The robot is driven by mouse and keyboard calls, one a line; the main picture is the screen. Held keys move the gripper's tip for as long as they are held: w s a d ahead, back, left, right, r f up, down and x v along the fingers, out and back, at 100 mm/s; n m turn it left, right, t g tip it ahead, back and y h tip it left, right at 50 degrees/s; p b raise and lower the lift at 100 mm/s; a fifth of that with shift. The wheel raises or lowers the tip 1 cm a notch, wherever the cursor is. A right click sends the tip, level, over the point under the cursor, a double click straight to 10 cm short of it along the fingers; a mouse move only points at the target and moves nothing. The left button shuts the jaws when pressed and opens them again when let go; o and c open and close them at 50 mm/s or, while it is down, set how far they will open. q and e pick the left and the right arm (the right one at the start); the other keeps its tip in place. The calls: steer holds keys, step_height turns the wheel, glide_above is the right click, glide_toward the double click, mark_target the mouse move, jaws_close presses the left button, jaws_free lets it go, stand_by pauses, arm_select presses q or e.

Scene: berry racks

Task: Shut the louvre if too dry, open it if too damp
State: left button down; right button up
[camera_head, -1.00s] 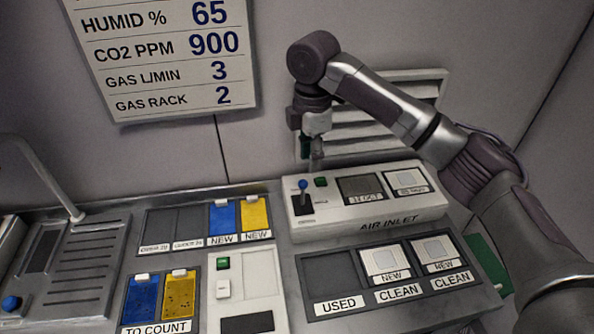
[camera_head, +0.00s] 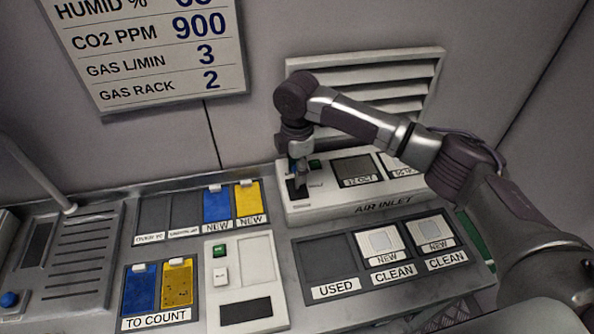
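The louvre (camera_head: 425,77) is a slatted grey vent on the back wall, partly behind my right arm; its slats show as separate bands with dark gaps between. Below it stands the white AIR INLET box (camera_head: 330,206). My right gripper (camera_head: 298,180) points down over the lever slot at the box's left end and hides most of the lever. I cannot tell whether its fingers are closed or touch the lever. The wall board (camera_head: 150,62) has its HUMID % row cut by the top edge. My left gripper is not in view.
In front are the USED tray (camera_head: 331,289) with an empty bay and two CLEAN slots with white pads. Blue and yellow cards (camera_head: 217,206) stand in racks to the left.

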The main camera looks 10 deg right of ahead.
steer(key=shift+f, duration=0.9)
jaws_close()
